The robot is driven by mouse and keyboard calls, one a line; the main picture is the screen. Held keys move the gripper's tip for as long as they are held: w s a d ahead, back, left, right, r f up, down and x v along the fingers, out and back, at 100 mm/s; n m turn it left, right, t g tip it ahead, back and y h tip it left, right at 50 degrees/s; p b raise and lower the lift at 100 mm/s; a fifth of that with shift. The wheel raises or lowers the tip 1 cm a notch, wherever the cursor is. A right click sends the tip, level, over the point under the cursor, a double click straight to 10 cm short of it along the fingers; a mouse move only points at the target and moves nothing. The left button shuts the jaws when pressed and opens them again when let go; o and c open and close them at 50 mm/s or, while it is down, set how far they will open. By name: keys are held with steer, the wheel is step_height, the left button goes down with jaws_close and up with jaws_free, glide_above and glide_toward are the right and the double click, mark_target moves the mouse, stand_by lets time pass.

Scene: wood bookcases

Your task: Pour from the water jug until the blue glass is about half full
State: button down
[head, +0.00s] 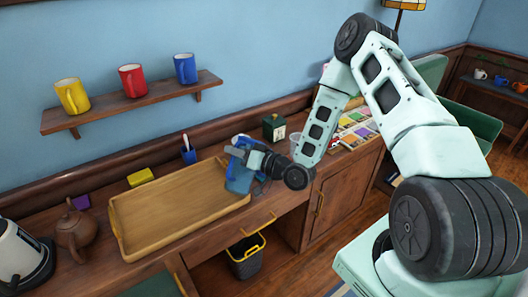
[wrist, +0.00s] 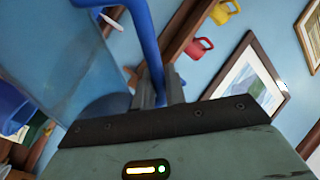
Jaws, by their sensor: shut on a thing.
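My gripper (head: 262,161) is shut on the blue handle (wrist: 146,40) of the water jug. The jug (head: 239,179) is a see-through blue vessel with solid blue parts, beside the right end of the tray. In the wrist view its clear body (wrist: 85,60) fills the upper left, and the picture frames and shelf behind look strongly slanted, so the jug seems tilted. I cannot make out the blue glass separately from the jug; a dark blue shape (wrist: 10,106) at the wrist view's left edge is unclear. No water stream can be made out.
A wooden tray (head: 122,248) lies on the desk to the left of the jug. A pen cup (head: 189,156), a yellow block (head: 140,177), a teapot (head: 74,232) and a kettle (head: 18,255) stand around it. A dark green box (head: 274,127) is behind. Mugs sit on the wall shelf (head: 140,100).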

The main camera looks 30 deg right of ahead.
mark_target(244, 145)
steer(key=shift+w+d+f+m, duration=0.3)
steer(key=shift+d+f+m, duration=0.1)
steer(key=shift+d+m, duration=0.4)
stand_by(0.6)
steer(key=shift+w+d+r+m+p, duration=0.2)
steer(key=shift+w+d+m+p, duration=0.15)
steer(key=shift+m+p, duration=0.5)
stand_by(0.8)
steer(key=shift+w+d+r+m+p, duration=0.15)
steer(key=shift+d+r+m+p, duration=0.3)
steer(key=shift+m+p, duration=0.1)
stand_by(2.2)
